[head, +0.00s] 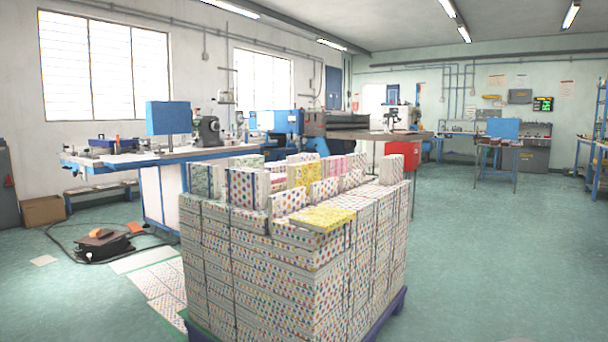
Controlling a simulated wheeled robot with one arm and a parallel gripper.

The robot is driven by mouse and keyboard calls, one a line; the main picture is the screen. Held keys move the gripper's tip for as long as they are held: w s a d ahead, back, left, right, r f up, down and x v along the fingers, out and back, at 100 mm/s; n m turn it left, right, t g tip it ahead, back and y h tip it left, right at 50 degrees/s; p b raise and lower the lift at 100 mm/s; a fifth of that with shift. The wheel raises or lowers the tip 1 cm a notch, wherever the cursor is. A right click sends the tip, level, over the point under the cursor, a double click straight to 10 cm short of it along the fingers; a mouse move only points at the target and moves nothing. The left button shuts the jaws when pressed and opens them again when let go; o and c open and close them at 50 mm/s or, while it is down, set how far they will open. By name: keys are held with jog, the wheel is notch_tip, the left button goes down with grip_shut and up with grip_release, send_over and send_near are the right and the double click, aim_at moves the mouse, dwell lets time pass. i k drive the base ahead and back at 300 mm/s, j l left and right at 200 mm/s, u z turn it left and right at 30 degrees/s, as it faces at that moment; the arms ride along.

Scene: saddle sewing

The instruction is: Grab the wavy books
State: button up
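A large stack of books (290,285) with bright patterned covers stands in the middle foreground on a dark blue pallet (398,303). Most covers show coloured dots on white. On top, several books stand upright, and a yellow patterned book (322,218) lies flat at the near edge. Another yellow book (302,174) stands upright behind it, with a pink one (336,168) beside it. I cannot tell at this size which covers carry a wavy pattern. My gripper is not in view.
A blue-edged workbench (110,160) with machines stands behind at left. A black pedal unit (102,244) with a cable lies on the floor at left. A red box (403,154) is behind the stack. The green floor (490,250) at right is clear.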

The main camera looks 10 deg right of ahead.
aim_at(336, 165)
jog(key=i+l+z, duration=1.05)
jog(key=i, duration=0.7)
jog(key=i+l+z, duration=0.15)
jog(key=i+z, duration=0.15)
jog(key=i, duration=0.7)
jog(key=i+u, duration=0.1)
jog(key=i, duration=0.55)
jog(key=i+l+u, duration=0.1)
jog(key=i, duration=0.55)
jog(key=i+l+u, duration=0.1)
jog(key=i, duration=0.55)
jog(key=i+u, duration=0.25)
jog(key=u, duration=0.2)
jog(key=i+u, duration=0.3)
jog(key=u, duration=0.15)
jog(key=i+u, duration=0.25)
jog(key=u, duration=0.25)
jog(key=i+l+u, duration=0.2)
jog(key=u, duration=0.25)
